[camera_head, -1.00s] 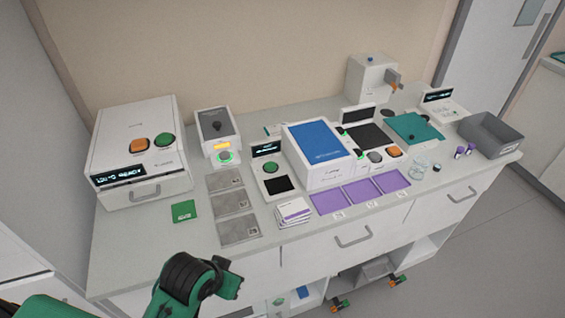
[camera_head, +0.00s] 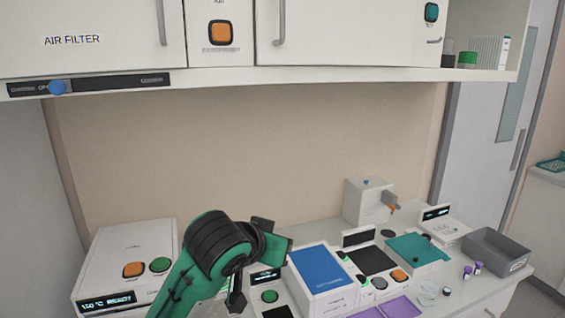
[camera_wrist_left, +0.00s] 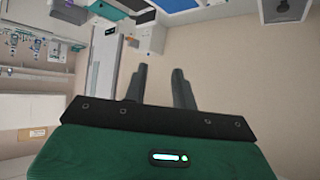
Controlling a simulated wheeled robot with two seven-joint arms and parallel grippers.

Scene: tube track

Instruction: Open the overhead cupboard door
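The overhead cupboard shows at the top of the head view. Its wide white door (camera_head: 350,35) is shut, with a vertical grey handle (camera_head: 279,22) near its left edge. To the left is a white panel marked AIR FILTER (camera_head: 72,41) with its own vertical handle (camera_head: 161,22). My left arm (camera_head: 215,255) is raised over the bench, well below the handles. In the left wrist view my left gripper (camera_wrist_left: 160,74) is open, its two dark fingers apart with nothing between them. My right gripper is not in view.
A white panel with an orange button (camera_head: 220,32) sits between the doors. An open shelf (camera_head: 482,74) with small items is at the right. Below, the bench holds a white machine (camera_head: 125,262), a blue-topped device (camera_head: 320,270) and a grey bin (camera_head: 495,250). The wall between is bare.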

